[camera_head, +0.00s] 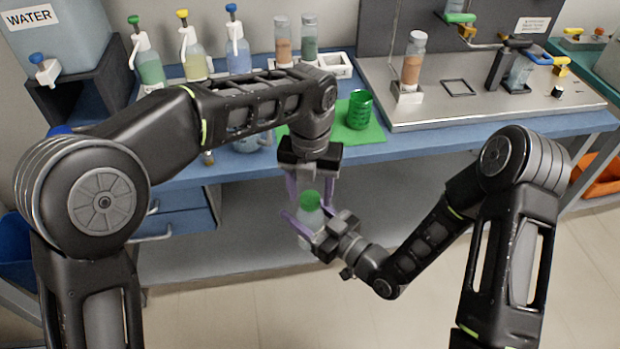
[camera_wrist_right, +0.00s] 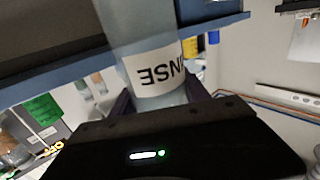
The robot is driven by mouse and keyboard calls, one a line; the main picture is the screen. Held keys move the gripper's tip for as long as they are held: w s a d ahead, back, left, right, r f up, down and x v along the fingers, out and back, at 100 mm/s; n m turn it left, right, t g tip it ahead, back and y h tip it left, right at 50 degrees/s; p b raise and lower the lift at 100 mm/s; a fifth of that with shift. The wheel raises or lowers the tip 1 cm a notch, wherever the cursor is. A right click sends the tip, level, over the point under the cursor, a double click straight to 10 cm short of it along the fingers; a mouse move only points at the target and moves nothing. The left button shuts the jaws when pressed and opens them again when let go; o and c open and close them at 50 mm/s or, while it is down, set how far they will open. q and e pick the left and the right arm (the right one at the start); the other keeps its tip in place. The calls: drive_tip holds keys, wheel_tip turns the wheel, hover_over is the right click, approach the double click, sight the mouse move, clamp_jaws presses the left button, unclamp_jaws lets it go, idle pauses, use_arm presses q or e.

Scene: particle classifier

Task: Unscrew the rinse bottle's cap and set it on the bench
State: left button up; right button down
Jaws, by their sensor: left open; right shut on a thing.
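The rinse bottle (camera_head: 308,218) is pale and translucent with a green cap (camera_head: 311,200) on top. It is held upright in the air in front of the bench. My right gripper (camera_head: 311,223) is shut on the bottle's body from the right. In the right wrist view the bottle (camera_wrist_right: 150,50) fills the middle, with part of its label reading upside down; the cap is out of that view. My left gripper (camera_head: 310,191) points down over the bottle, open, with its purple fingers on either side of the cap. I cannot tell whether they touch it.
The blue bench (camera_head: 400,146) runs behind the bottle. A green mat (camera_head: 370,134) with a green mesh cup (camera_head: 359,110) lies near its edge. Several pump bottles (camera_head: 150,68) stand at the back left. A grey tray (camera_head: 440,114) with apparatus is at the right.

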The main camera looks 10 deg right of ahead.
use_arm(q)
drive_tip(key=shift+f, duration=0.25)
clamp_jaws()
idle(0.5)
idle(0.4)
